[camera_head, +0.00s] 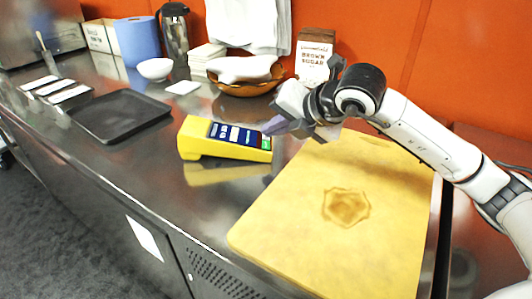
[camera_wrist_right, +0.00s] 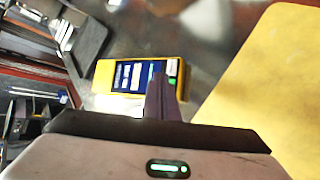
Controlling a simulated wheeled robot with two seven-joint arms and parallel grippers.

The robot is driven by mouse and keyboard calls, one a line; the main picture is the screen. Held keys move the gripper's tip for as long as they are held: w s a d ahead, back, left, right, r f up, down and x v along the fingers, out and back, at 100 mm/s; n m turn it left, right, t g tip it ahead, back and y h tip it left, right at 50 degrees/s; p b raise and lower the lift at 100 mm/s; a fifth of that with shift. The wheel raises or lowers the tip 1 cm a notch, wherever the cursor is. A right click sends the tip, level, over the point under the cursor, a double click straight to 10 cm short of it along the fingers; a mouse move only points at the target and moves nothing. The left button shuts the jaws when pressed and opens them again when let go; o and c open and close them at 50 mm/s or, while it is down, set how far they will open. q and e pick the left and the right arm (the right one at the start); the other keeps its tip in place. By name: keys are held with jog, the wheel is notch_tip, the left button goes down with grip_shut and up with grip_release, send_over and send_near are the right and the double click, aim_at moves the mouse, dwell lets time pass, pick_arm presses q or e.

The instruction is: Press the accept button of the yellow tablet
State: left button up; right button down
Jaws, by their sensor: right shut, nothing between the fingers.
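The yellow tablet (camera_head: 224,139) stands on the steel counter, its dark screen facing up with white boxes and text. A green button (camera_head: 265,144) shows at the right end of its screen. My right gripper (camera_head: 270,127) is shut and empty, with its fingertips at the tablet's right end, close to the green button. My left gripper is not in view.
A large yellow board (camera_head: 300,235) with a brown mark lies right of the tablet. A black tray (camera_head: 120,117) is to the left. Behind are a wooden bowl (camera_head: 246,87), a white bowl (camera_head: 155,69) and a brown sugar bag (camera_head: 314,58). The counter in front of the tablet is bare.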

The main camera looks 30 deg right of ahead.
jog(key=shift+f, duration=0.25)
dwell(0.6)
dwell(0.8)
dwell(0.4)
jog(key=shift+a+f+b, duration=0.1)
jog(key=shift+f+b, duration=0.35)
jog(key=shift+b, duration=0.2)
